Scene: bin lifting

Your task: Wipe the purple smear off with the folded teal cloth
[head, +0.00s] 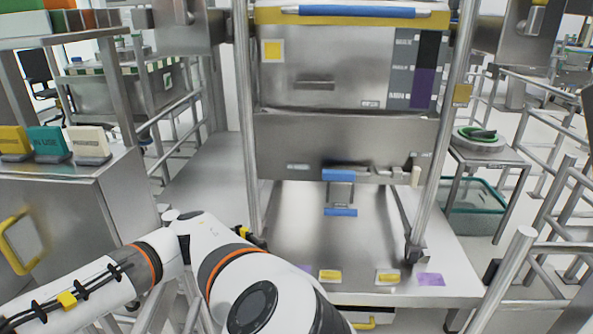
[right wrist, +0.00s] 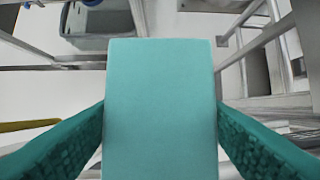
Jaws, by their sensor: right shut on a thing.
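The folded teal cloth (right wrist: 161,105) fills the middle of the right wrist view as a flat upright slab. My right gripper (right wrist: 160,125) is shut on it, with a textured teal side at its left and right. The right gripper and the cloth do not show in the head view. A purple smear (head: 431,279) lies on the front right of the pale metal platform (head: 455,262), right of a yellow block. A smaller purple patch (head: 305,267) shows near the platform's front left, partly hidden by my arm. My left gripper cannot be made out in the head view.
A large steel bin (head: 345,140) stands above the platform between upright posts. Two yellow blocks (head: 330,276) (head: 388,276) sit at the front edge. A side table (head: 490,155) with a green item stands right. Metal rails (head: 560,235) fill the right. A cabinet (head: 75,210) with signs stands left.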

